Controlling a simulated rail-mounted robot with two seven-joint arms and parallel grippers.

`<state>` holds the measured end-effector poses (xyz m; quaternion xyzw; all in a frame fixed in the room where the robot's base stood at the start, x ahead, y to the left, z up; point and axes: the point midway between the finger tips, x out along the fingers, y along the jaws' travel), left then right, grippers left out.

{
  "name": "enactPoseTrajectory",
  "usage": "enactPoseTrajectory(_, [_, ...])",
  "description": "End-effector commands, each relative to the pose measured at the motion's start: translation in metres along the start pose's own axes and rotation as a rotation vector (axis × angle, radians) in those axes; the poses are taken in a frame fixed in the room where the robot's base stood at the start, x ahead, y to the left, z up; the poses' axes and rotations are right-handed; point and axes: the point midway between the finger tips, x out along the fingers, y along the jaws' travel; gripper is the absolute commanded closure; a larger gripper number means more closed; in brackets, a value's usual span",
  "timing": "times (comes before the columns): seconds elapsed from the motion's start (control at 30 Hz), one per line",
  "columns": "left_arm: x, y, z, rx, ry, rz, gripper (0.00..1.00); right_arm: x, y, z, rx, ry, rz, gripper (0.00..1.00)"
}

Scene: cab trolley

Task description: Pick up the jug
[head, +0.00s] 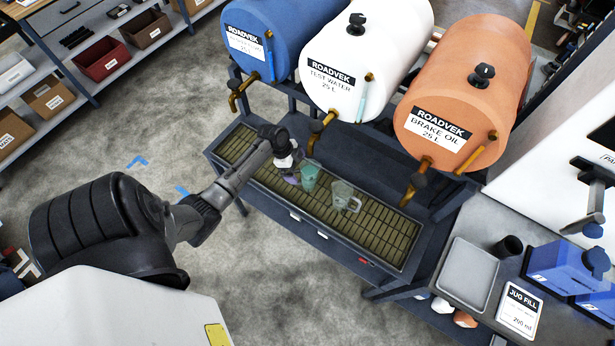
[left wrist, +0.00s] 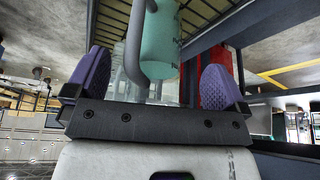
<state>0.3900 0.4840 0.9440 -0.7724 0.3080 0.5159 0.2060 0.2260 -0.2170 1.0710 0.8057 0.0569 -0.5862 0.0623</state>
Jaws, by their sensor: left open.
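A green translucent jug (head: 309,178) stands on the slatted drip tray (head: 385,228). A clear jug (head: 346,197) with a handle stands just to its right on the tray. My left gripper (head: 287,176), with purple finger pads, is at the left side of the green jug. It is open. In the left wrist view, the green jug (left wrist: 160,48) and its grey handle show ahead of the gap between the two pads (left wrist: 154,85). I cannot tell whether the pads straddle the handle; no grip shows. My right gripper is not in view.
Blue, white and orange drums (head: 468,85) hang over the tray's back, with taps (head: 416,183) reaching down close behind the jugs. At right is a bench with a grey tray (head: 467,273), a black cup (head: 508,247) and a Jug Fill sign (head: 520,310). The tray's left part is clear.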

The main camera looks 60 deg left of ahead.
Motion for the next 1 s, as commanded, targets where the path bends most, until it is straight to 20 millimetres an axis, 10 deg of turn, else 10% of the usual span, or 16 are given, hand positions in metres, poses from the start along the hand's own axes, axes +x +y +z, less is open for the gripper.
enactPoseTrajectory(0.4, [0.017, 0.0, -0.044, 0.0, 0.003, 0.0, 0.0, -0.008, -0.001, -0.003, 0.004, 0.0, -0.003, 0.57])
enactPoseTrajectory(0.83, [0.03, 0.0, -0.042, 0.0, -0.001, 0.0, 0.0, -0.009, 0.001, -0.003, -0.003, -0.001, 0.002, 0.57])
enactPoseTrajectory(1.0, [0.03, 0.0, -0.042, -0.001, -0.001, 0.0, 0.14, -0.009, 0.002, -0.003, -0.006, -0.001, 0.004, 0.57])
